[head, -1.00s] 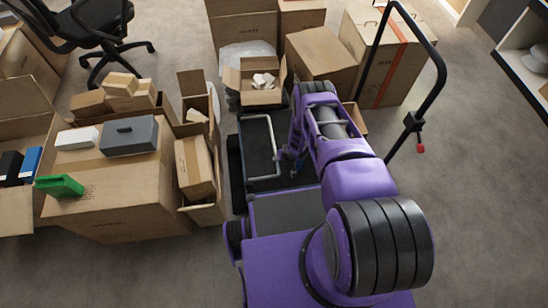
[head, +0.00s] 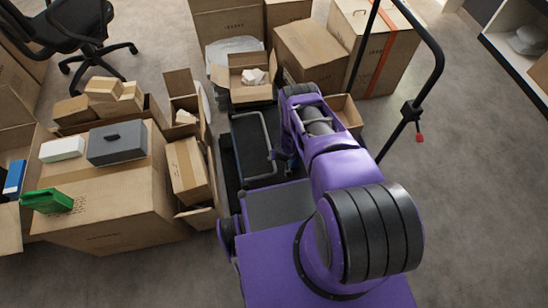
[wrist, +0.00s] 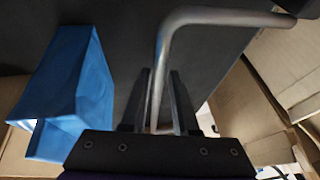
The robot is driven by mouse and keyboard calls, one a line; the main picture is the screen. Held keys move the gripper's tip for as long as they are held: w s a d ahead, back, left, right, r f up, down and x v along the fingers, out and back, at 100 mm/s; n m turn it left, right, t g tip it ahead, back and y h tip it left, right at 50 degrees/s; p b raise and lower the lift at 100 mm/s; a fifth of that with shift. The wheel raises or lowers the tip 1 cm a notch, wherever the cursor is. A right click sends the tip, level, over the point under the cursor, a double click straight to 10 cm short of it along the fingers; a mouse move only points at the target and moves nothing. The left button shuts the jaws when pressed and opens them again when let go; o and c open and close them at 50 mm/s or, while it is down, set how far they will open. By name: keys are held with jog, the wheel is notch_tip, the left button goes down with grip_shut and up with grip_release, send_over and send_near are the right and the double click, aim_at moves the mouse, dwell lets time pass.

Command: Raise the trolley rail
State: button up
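The trolley rail is a bent grey metal tube (head: 267,135) low over the dark trolley deck (head: 247,135). In the wrist view the rail (wrist: 163,58) runs up between my fingers, then bends right. My gripper (wrist: 161,72) is open, with one finger on each side of the rail. A gap shows between the right finger and the rail; the left finger is close to it, and I cannot tell whether they touch. In the head view my arm hides the gripper and part of the rail.
A blue box-like thing (wrist: 65,85) is just left of my fingers. An open carton (head: 250,92) stands behind the deck, and a tall carton (head: 187,165) is at its left. A black upright handle (head: 433,70) with a red knob rises at right. Floor at far right is clear.

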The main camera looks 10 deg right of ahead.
grip_shut()
dwell(1.1)
